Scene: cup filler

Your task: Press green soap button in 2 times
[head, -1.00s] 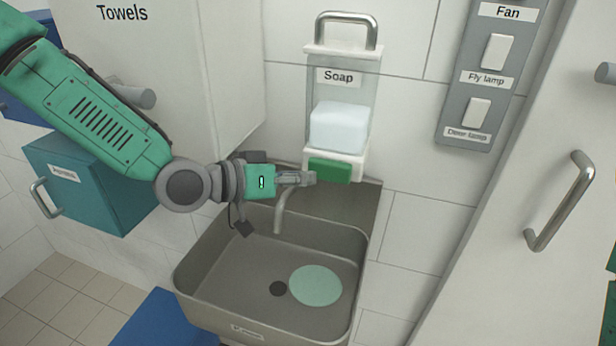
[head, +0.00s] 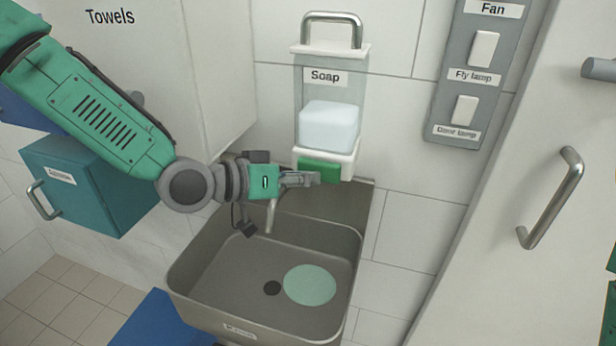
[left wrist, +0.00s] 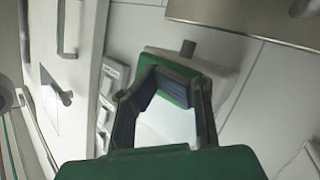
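The green soap button (head: 320,168) sits at the bottom of the soap dispenser (head: 326,90), which is on the tiled wall above the sink. My left gripper (head: 312,178) reaches in from the left, and its fingertips overlap the lower left part of the button. Whether they touch or press it cannot be told. In the left wrist view the fingers stand apart, with the green button (left wrist: 178,88) showing beyond and between them. Nothing is held. My right gripper is not in view.
The metal sink (head: 190,265) with its tap (head: 271,214) lies below my left gripper. A switch panel (head: 467,90) is right of the dispenser. A towel box (head: 215,90) and a teal box (head: 95,195) are left. A door handle (head: 553,198) is far right.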

